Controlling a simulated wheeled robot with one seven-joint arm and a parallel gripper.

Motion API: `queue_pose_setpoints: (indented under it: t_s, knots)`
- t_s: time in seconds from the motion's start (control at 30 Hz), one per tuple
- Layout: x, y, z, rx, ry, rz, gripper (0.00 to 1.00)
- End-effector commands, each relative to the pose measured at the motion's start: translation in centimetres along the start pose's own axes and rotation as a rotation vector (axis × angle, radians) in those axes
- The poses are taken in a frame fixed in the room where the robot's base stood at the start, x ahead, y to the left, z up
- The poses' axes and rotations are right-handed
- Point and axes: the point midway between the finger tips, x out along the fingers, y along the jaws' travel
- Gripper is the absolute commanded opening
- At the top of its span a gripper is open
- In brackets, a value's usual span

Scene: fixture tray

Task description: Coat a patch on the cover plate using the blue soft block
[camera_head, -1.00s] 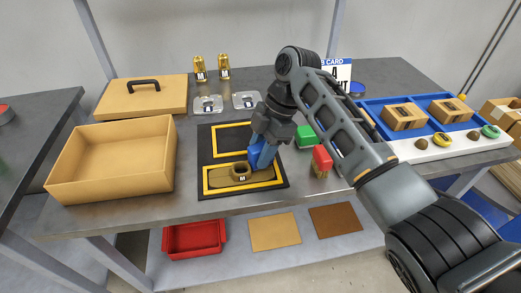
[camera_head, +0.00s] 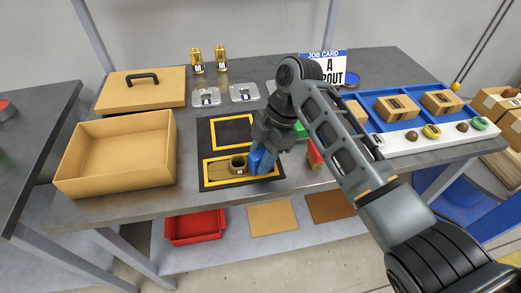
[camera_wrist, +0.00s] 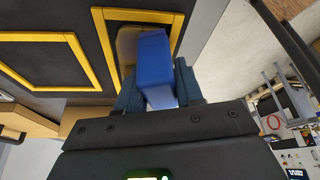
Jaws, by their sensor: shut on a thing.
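The cover plate (camera_head: 219,172) is a flat brass-coloured piece with a raised round collar (camera_head: 238,163). It lies inside the lower yellow frame on the black mat. My gripper (camera_head: 262,158) is shut on the blue soft block (camera_head: 255,161), over the plate's right end, beside the collar. In the wrist view the block (camera_wrist: 155,62) stands out between the two fingers (camera_wrist: 158,92). A strip of the plate (camera_wrist: 126,45) shows beside it. The block hides the plate part behind it, so I cannot tell whether they touch or whether any coating is there.
An open tan box (camera_head: 115,155) stands left of the mat (camera_head: 207,134). Green (camera_head: 299,130) and red (camera_head: 314,154) blocks are partly hidden behind my arm. A blue tray (camera_head: 378,102) with boxes is at the right. Two metal plates and gold canisters stand behind the mat.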

Motion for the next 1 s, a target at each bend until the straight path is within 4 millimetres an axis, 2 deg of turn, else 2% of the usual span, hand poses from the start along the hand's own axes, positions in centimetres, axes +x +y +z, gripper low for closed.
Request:
queue_pose_setpoints:
  t_s: [0.17,0.53,1.0]
  knots:
    - [0.4,0.9,0.4,0.000,-0.001,-0.003,0.12]
    - [-0.2,3.5,1.1,0.000,-0.001,-0.001,0.12]
    - [-0.8,3.8,1.0,0.001,0.000,-0.001,0.12]
